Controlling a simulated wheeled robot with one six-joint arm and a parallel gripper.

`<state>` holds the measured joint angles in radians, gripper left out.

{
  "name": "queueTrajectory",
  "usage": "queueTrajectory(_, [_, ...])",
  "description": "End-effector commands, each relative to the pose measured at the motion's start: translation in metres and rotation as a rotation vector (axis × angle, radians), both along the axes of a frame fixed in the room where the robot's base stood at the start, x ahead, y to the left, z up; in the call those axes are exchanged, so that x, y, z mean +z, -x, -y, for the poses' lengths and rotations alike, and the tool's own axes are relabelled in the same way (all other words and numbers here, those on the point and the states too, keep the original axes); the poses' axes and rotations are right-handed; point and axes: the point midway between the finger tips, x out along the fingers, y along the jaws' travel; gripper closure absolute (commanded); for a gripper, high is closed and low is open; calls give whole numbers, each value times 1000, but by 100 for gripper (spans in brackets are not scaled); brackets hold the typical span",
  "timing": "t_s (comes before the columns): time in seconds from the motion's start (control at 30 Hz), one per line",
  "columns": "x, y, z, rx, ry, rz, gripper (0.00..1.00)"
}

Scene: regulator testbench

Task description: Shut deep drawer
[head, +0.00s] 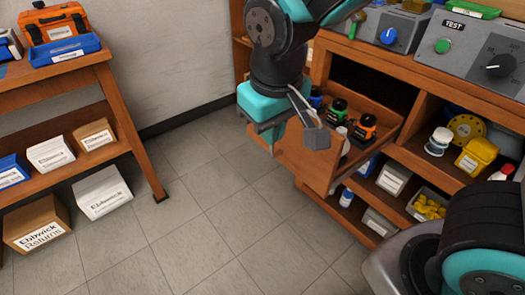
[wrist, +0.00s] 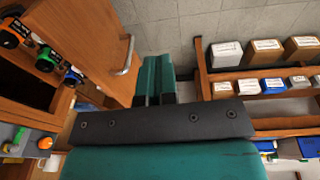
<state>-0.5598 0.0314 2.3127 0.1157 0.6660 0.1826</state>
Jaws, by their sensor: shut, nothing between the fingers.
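The deep drawer (head: 298,162) is pulled out of the wooden bench, and its dark opening shows behind it. My gripper (head: 274,138) is in front of the drawer front, pointing down. In the wrist view its teal fingers (wrist: 153,80) are together and empty, to the right of the handle and apart from it. My arm hides part of the drawer.
The bench's open shelves (head: 400,165) hold a white jar, a yellow container and bins right of the drawer. Test units (head: 470,45) stand on top. A wooden rack (head: 120,110) with boxes is at left. The tiled floor (head: 210,210) between is clear.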

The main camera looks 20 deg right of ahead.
Motion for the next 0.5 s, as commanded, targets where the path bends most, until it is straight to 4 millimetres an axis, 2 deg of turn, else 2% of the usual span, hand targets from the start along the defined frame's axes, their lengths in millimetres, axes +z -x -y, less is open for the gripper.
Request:
queueTrajectory(0.03, [-30, -18, -11, -44, 73, 40, 100])
queueTrajectory(0.13, [-53, -48, -25, -152, 195, 152, 100])
queueTrajectory(0.3, [-70, -72, -43, -266, 315, 313, 100])
queueTrajectory(0.5, [-78, -82, -43, -308, 349, 371, 100])
